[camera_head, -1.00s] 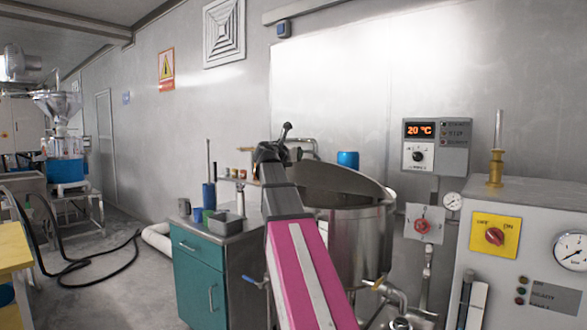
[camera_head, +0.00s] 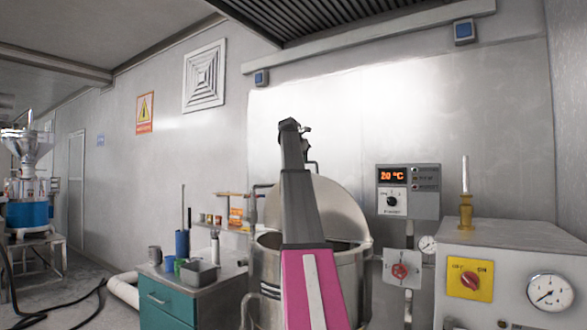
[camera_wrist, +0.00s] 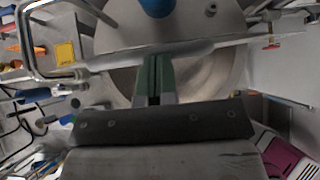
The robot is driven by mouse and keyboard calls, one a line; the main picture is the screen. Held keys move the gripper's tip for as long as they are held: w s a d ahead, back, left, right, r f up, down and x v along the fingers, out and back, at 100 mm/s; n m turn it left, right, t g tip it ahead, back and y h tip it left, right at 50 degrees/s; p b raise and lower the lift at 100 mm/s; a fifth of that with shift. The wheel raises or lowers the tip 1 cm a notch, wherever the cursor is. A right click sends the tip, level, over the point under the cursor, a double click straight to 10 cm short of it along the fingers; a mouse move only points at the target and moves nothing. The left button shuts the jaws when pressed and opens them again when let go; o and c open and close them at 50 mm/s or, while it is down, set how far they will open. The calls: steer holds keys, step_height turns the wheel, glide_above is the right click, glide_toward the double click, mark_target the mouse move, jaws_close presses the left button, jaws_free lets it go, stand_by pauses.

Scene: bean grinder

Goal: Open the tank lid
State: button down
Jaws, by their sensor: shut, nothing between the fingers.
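The metal tank (camera_head: 348,262) stands behind my arm in the head view. Its round lid (camera_head: 340,212) is raised, standing steeply at the back of the open tank mouth. My arm crosses in front and hides part of the lid and tank. My gripper (camera_wrist: 156,62) shows in the wrist view as two green fingers, shut with nothing between them. The fingers point toward a thin metal edge that crosses the view, with round metal surfaces around it. Whether they touch that edge I cannot tell. In the head view the fingers cannot be made out.
A teal cabinet (camera_head: 170,305) with cups and a small box on top stands left of the tank. A control box (camera_head: 408,191) hangs on the wall to the right. A grey machine with a yellow switch plate (camera_head: 470,279) stands at the right. Pipes run beside the tank.

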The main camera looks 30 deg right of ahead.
steer(key=w+d+r, duration=0.1)
steer(key=w+d, duration=0.4)
steer(key=d, duration=0.3)
steer(key=shift+d+r, duration=0.2)
steer(key=shift+d, duration=0.1)
steer(key=v, duration=1.1)
steer(key=shift+f, duration=0.1)
